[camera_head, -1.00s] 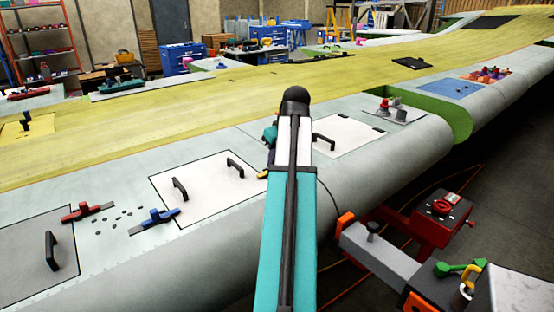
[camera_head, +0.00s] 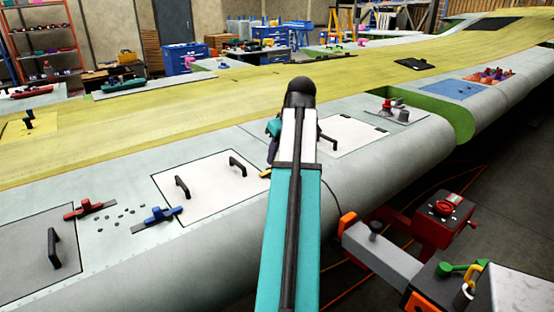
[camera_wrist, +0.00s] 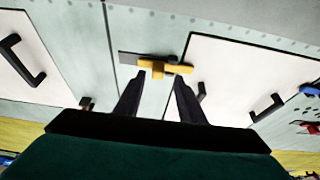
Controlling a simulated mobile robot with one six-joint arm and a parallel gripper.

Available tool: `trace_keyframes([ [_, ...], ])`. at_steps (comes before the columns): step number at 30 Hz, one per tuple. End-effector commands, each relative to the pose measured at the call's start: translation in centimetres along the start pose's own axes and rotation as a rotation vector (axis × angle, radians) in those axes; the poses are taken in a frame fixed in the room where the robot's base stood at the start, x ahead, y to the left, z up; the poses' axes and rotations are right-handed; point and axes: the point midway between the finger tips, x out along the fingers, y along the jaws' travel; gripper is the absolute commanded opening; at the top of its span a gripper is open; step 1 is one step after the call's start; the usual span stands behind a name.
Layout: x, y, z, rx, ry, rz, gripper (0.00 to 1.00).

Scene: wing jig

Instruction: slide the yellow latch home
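The yellow latch (camera_wrist: 178,69) shows in the wrist view, on a dark strip (camera_wrist: 128,58) between two white panels. Its yellow bar points right and its end reaches the corner of the right panel (camera_wrist: 235,65). My gripper (camera_wrist: 159,76) is open, its two dark fingers apart with the latch just beyond and between the tips. I cannot tell if a finger touches it. In the head view only a small yellow end of the latch (camera_head: 265,173) shows beside my teal arm, which hides the rest and most of the gripper.
A white panel with two black handles (camera_head: 210,180) lies left of my arm, with a blue latch (camera_head: 162,214) and a red latch (camera_head: 88,207) farther left. Another panel (camera_head: 355,135) lies to the right. A red cart (camera_head: 430,220) stands beside the wing.

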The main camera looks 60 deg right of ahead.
Motion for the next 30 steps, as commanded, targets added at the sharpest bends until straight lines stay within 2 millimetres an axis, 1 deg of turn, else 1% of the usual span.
trace_keyframes([
  [21, -8.9, 0.1, 0.0, 0.000, 0.001, -0.003, 0.36],
  [24, -9.9, 0.0, 0.0, -0.001, 0.001, -0.003, 0.36],
  [30, -11.0, 0.0, 0.0, -0.001, 0.000, -0.004, 0.36],
])
